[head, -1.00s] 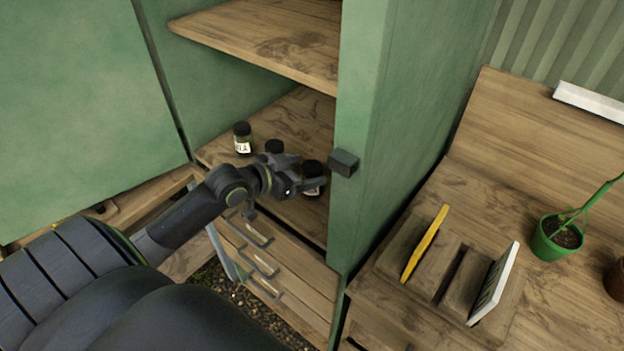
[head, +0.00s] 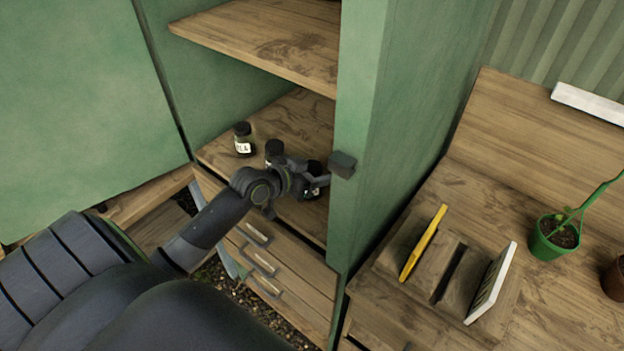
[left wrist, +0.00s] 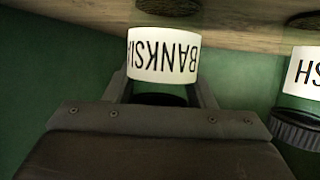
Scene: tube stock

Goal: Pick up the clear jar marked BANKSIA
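The clear jar marked BANKSIA (left wrist: 163,56) has a white label, upside down in the left wrist view, and a dark lid. In the head view this jar (head: 314,168) stands at the right of the cabinet's lower shelf, partly hidden by my left gripper (head: 309,181). In the left wrist view the gripper's fingers (left wrist: 163,92) are apart, one on each side of the jar; firm contact does not show. My right gripper is in neither view.
A jar with a label ending in SH (left wrist: 300,75) stands close beside. In the head view are a middle jar (head: 274,148) and a left jar (head: 243,135). The green cabinet side (head: 375,150) is close on the right; an upper shelf (head: 265,35) is above.

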